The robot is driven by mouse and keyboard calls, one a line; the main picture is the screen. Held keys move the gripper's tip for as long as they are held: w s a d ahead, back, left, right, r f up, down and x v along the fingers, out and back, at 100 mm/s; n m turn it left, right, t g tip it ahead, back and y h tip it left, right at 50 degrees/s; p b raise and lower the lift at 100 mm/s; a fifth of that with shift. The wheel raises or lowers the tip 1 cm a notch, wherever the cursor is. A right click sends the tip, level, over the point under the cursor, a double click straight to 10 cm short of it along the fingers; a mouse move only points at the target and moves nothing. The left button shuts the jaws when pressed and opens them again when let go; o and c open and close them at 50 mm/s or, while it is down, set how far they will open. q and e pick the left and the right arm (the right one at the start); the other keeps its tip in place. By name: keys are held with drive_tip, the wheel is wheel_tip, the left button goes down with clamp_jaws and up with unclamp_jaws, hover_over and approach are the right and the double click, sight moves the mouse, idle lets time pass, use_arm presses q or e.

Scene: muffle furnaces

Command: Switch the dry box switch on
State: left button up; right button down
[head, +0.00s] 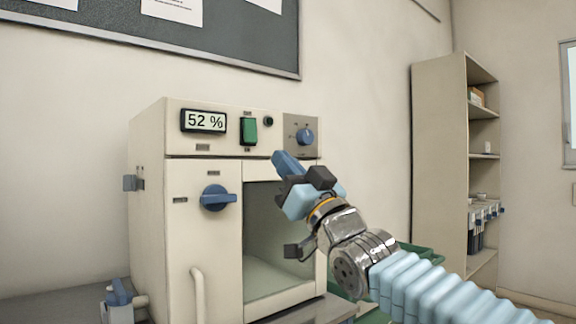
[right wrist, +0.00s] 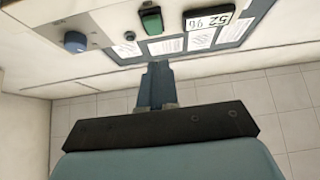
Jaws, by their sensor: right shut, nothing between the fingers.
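The dry box (head: 190,230) is a cream cabinet with a display (head: 204,120) reading 52 %. Its green rocker switch (head: 249,131) sits on the top panel, right of the display. In the right wrist view the switch (right wrist: 151,20) shows near the top, beyond my fingertips. I cannot tell which way the rocker is tipped. My right gripper (head: 284,160) is shut and empty, just below and right of the switch, apart from it. It also shows in the right wrist view (right wrist: 156,75). My left gripper is not in view.
A blue knob (head: 305,136) is on the panel right of the switch, with a small black button (head: 268,121) between. A blue door latch (head: 216,198) and a windowed door are below. A shelf unit (head: 437,160) stands at right. A green tray (head: 422,253) lies behind my arm.

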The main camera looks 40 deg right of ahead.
sight(249, 138)
drive_tip(key=w+r+p, duration=0.1)
drive_tip(key=w, duration=0.1)
drive_tip(key=w+r, duration=0.1)
drive_tip(key=w, duration=0.2)
drive_tip(key=w+r+p, duration=0.1)
drive_tip(key=w, duration=0.2)
drive_tip(key=shift+w+a+p, duration=0.15)
drive_tip(key=shift+a+p, duration=0.15)
drive_tip(key=shift+w, duration=0.1)
drive_tip(key=shift+f, duration=0.1)
